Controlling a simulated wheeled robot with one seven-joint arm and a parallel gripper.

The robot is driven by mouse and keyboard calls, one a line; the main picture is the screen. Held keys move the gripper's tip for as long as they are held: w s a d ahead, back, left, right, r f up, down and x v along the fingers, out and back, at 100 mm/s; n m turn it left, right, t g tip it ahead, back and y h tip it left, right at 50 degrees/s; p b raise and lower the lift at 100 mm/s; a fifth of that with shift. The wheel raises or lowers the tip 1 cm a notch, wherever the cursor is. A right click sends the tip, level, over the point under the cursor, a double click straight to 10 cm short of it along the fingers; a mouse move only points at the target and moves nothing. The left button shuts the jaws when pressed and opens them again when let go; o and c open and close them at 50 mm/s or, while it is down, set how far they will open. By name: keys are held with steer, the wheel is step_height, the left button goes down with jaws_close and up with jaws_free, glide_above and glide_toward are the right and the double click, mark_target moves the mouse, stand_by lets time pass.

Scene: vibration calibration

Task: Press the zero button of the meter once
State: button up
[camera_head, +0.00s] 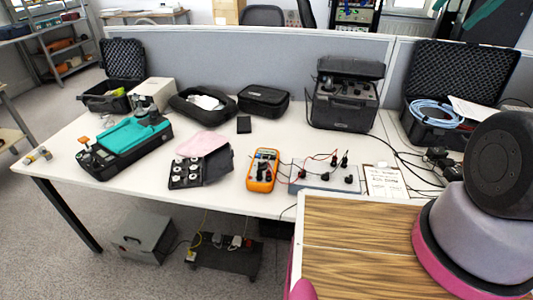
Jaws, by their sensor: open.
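An orange handheld meter (262,170) with a dark face lies on the white table, front middle, with leads plugged into its lower part. A larger teal and black instrument (125,140) lies on the left of the table, with a small dark panel (97,160) at its near left end. I cannot tell which of these is the meter meant, and a zero button is too small to make out on either. My gripper does not show; only rounded grey, black and magenta parts of my arm fill the right edge.
Beside the orange meter are a small open black case (200,168), a pink cloth (203,144) and a wired board (325,176). Black cases line the back near the grey partition (240,60). A wood-grained surface (350,245) lies in front, at lower right. Bare tabletop shows front left.

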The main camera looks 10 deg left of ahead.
jaws_close()
stand_by(1.7)
